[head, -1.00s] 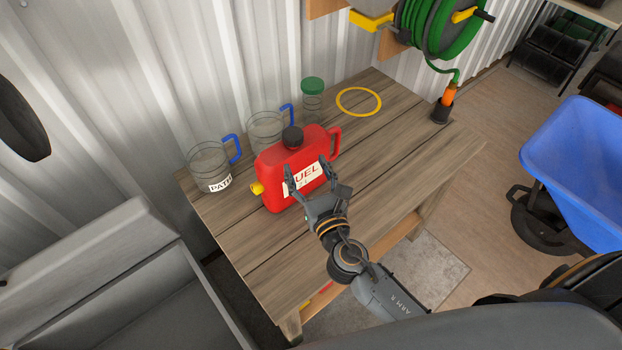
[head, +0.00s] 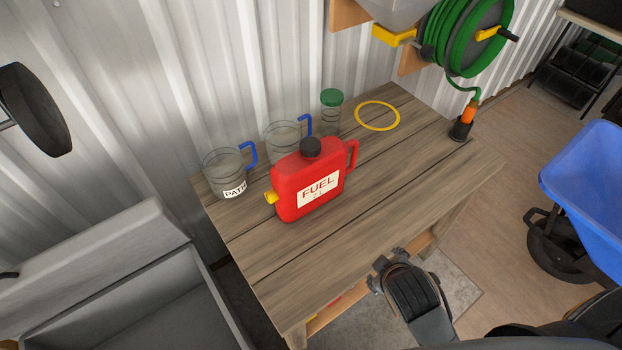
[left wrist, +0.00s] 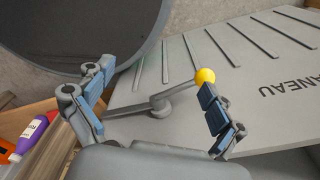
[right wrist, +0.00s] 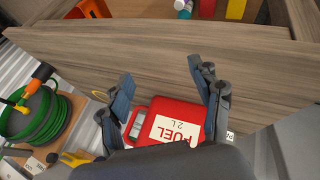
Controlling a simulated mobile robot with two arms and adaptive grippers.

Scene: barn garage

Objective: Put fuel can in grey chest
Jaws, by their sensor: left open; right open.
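The red fuel can (head: 312,182), with black cap and yellow spout, stands upright on the wooden table (head: 400,165). It also shows beyond my right fingers in the right wrist view (right wrist: 172,122). My right gripper (right wrist: 167,75) is open and empty, apart from the can, by the table's front edge; its fingertips are hard to see in the head view. The grey chest (head: 95,235) is open at the lower left, its inside partly visible. My left gripper (left wrist: 157,78) is open in the left wrist view; its right finger overlaps a yellow knob (left wrist: 205,76) on a lever; contact is unclear.
A clear jug (head: 228,174), a second jug (head: 284,140) and a green-lidded jar (head: 331,112) stand behind the can. A yellow ring (head: 377,116) lies at the back. The table's front right is clear.

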